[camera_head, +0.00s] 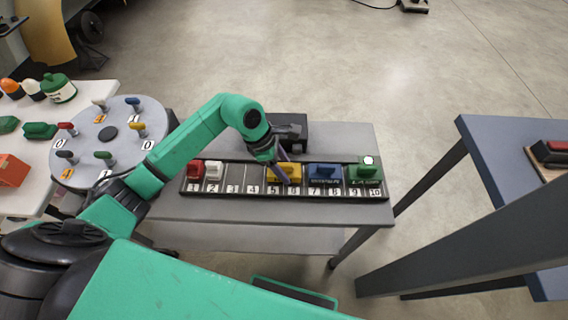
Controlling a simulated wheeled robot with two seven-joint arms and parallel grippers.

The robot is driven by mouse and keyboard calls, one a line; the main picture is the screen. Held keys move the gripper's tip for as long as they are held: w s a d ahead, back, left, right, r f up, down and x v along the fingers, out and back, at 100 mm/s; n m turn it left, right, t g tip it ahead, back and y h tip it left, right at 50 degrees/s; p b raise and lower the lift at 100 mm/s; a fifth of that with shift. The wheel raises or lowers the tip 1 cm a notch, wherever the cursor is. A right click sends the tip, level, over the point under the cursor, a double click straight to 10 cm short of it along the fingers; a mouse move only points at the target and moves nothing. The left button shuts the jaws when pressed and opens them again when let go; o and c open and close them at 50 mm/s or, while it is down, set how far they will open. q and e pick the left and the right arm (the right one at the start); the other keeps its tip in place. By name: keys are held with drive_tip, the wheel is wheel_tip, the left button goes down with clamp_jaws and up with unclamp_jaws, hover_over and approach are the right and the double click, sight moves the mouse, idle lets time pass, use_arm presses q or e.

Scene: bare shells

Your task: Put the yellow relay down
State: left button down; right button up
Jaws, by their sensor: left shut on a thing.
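The yellow relay (294,170) is at the slots numbered 5 and 6 of a dark numbered rail (241,191) on a grey table. My left gripper (284,178) reaches down over it from above and is shut on it. The gripper covers part of the relay, so I cannot tell whether it rests fully in the rail. My right gripper does not show.
In the rail, a red relay (195,169) and a white one (213,170) stand at the left, a blue one (324,172) and a green one (365,173) at the right. Slots 3 and 4 look empty. A round grey turntable (127,160) with small coloured pieces stands left.

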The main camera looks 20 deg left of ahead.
use_arm(q)
drive_tip(key=shift+f, duration=0.1)
drive_tip(key=shift+c, duration=0.9)
unclamp_jaws()
drive_tip(key=shift+r, duration=0.35)
drive_tip(key=b+v, duration=0.2)
drive_tip(key=v, duration=0.9)
drive_tip(key=shift+a+r, duration=0.25)
drive_tip(key=shift+r, duration=0.05)
drive_tip(key=shift+s, duration=0.1)
